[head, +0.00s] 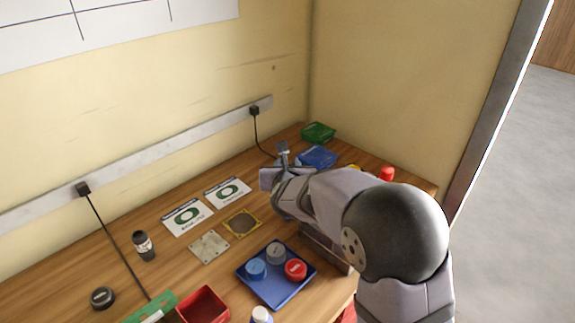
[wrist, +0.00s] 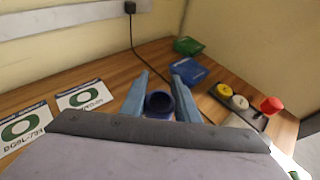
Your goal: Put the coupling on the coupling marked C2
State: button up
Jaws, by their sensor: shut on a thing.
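My gripper (wrist: 161,80) is shut on a dark blue hollow round piece, seemingly the coupling (wrist: 160,103), which sits between its two blue fingers in the wrist view. In the head view my gripper (head: 283,149) is over the back of the table, and my arm hides most of what it holds. A blue round piece (head: 256,268), a grey one (head: 276,252) and a red one (head: 295,269) stand on a blue tray (head: 269,296) at the front. I cannot read a C2 mark on anything.
Two cards with green rings (head: 187,216) (head: 228,191) lie left of my gripper. A green box (head: 318,131) and a blue box (head: 317,157) are at the back. A cable hangs on the wall.

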jog(key=o, duration=1.1)
jog(key=v, duration=1.2)
jog(key=shift+r, duration=0.15)
